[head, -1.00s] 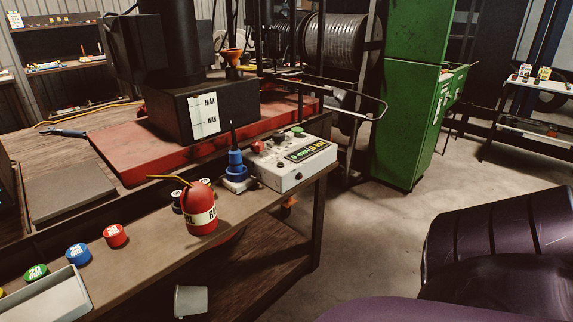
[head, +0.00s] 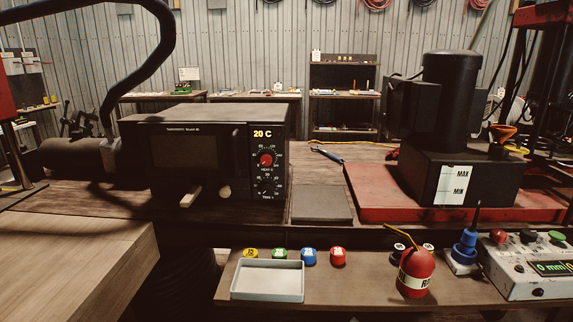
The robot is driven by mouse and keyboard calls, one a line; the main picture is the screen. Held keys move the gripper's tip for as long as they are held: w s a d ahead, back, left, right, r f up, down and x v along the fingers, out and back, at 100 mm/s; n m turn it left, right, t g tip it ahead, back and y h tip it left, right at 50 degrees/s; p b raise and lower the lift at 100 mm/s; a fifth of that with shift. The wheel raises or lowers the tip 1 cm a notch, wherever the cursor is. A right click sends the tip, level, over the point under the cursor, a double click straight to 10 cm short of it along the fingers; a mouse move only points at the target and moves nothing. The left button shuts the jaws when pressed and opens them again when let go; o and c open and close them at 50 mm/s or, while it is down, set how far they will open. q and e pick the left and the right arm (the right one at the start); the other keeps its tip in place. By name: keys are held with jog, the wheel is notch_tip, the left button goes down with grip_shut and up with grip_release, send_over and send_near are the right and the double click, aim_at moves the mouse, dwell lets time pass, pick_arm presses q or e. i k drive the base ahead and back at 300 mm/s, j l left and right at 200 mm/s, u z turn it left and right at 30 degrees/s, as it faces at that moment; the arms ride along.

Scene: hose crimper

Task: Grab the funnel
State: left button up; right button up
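The orange funnel (head: 503,132) is at the right of the head view. It sits upright on top of the black tank (head: 420,180) with the MAX and MIN label, to the right of the tall black cylinder (head: 450,95). Its wide mouth faces up; I cannot make out its lower end clearly. Neither of my grippers is in view.
The tank stands on a red base (head: 375,196). A black oven (head: 215,155) is at center left. On the front shelf are a white tray (head: 267,281), several colored caps, a red oil can (head: 415,272), a blue plug (head: 465,246) and a control box (head: 525,262).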

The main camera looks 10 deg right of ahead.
aim_at(501, 134)
jog(key=z, duration=1.45)
jog(key=i+l+u, duration=0.1)
jog(key=i+l, duration=0.45)
